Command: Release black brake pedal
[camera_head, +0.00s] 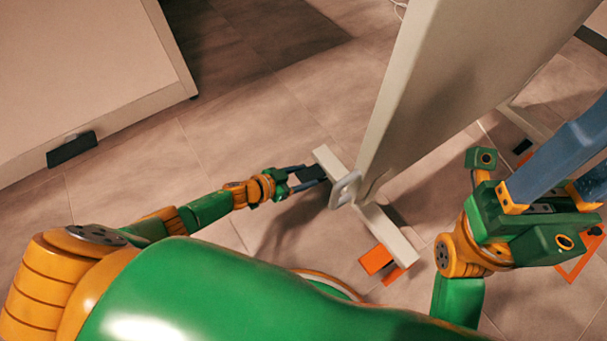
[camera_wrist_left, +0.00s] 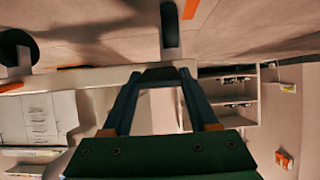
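The black brake pedal (camera_head: 311,174) is at the left end of the white foot bar of the tall panel stand. My left gripper (camera_head: 308,178) reaches it from the left, low near the floor. Its two blue fingers are apart, one on each side of the pedal. In the left wrist view, a dark block (camera_wrist_left: 160,74) fills the gap between the fingertips of the left gripper (camera_wrist_left: 161,80); contact is unclear. My right gripper (camera_head: 570,165) is at the right, close to the camera, with fingers apart; its tips are cut off by the frame edge.
The tall panel (camera_head: 425,90) rises just right of the left gripper, with a grey handle (camera_head: 344,189) near its foot. An orange pedal (camera_head: 376,260) is at the bar's near end. A white cabinet (camera_head: 90,70) with a black foot stands at left. Floor between is clear.

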